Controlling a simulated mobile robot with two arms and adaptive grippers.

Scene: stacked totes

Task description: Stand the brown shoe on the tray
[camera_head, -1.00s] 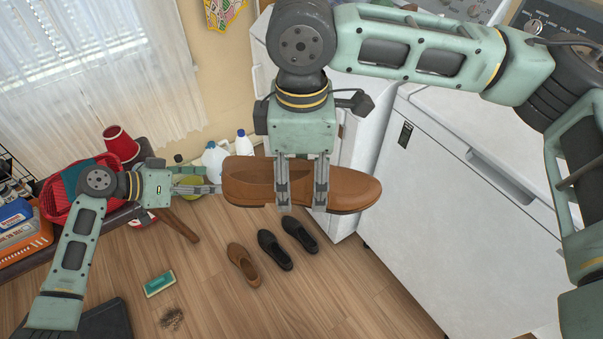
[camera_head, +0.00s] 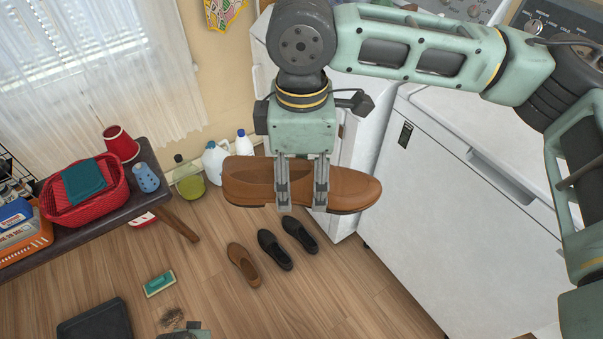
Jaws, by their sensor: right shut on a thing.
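My right gripper (camera_head: 302,203) is shut on a brown shoe (camera_head: 351,188) and holds it high above the floor. The shoe lies sideways across the fingers, toe to the right and opening to the left. A second brown shoe (camera_head: 242,263) stands on the floor below, beside two black shoes (camera_head: 274,250). A black tray (camera_head: 95,322) lies on the floor at the lower left, cut off by the bottom edge. Only a small piece of my left arm shows at the bottom edge; its fingers are not visible.
A dark bench (camera_head: 100,211) at the left bears a red basket (camera_head: 88,203) and a red cup (camera_head: 120,144). White appliances (camera_head: 470,200) stand at the right.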

